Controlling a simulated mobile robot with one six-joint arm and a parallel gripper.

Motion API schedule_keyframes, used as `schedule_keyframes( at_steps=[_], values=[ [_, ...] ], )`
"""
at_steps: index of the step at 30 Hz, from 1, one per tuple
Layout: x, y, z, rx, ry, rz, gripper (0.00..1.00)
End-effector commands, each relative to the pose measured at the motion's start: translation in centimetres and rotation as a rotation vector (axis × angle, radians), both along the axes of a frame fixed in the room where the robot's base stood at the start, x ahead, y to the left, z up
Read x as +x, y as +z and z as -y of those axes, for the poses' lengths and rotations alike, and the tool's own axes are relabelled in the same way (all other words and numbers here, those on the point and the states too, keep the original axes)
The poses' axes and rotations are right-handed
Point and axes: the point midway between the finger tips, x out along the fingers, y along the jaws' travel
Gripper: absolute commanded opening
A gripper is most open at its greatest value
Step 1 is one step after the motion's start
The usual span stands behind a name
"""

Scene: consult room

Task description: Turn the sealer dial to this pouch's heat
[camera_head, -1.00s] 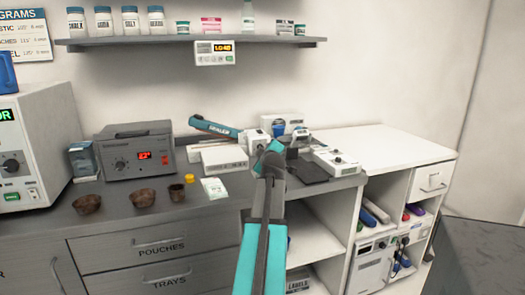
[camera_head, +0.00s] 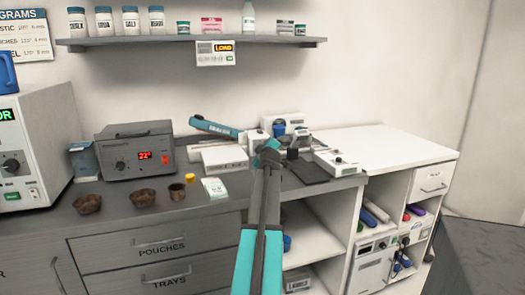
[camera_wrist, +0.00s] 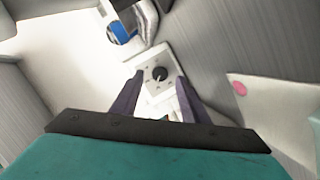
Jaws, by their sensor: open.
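The sealer (camera_head: 216,127), with a teal arm marked with its name, lies at the back of the grey counter. Its white base (camera_head: 224,158) shows below the arm. In the wrist view a round black dial (camera_wrist: 160,74) sits on a small white panel (camera_wrist: 152,66), ahead of and between my fingertips. My gripper (camera_wrist: 153,92) is open and empty, and its fingers stand apart from the dial. In the head view my gripper (camera_head: 267,152) hides what is behind it. A small white and green packet (camera_head: 214,188), possibly the pouch, lies on the counter left of my arm.
A white device (camera_head: 335,162) and a dark flat pad (camera_head: 305,170) lie right of my gripper. The white counter top (camera_head: 385,147) at right is clear.

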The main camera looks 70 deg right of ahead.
Motion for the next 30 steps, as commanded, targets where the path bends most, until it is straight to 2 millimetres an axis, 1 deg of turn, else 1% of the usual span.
schedule_keyframes(
  at_steps=[1, 3, 9, 15, 23, 24, 29, 30],
  values=[
    [0.3, -0.1, 0.6, 0.001, 0.001, 0.000, 0.41],
    [0.5, -0.3, 1.2, 0.000, 0.000, 0.000, 0.41],
    [1.1, -0.5, 2.3, -0.001, -0.001, 0.000, 0.41],
    [1.3, -0.7, 2.8, -0.001, -0.001, 0.000, 0.41],
    [1.2, -0.7, 2.8, 0.000, -0.001, 0.000, 0.41],
    [1.2, -0.7, 2.8, 0.000, -0.001, 0.000, 0.39],
    [1.2, -0.7, 2.8, -0.001, -0.002, 0.001, 0.12],
    [1.2, -0.7, 2.8, -0.001, -0.002, 0.000, 0.06]
  ],
)
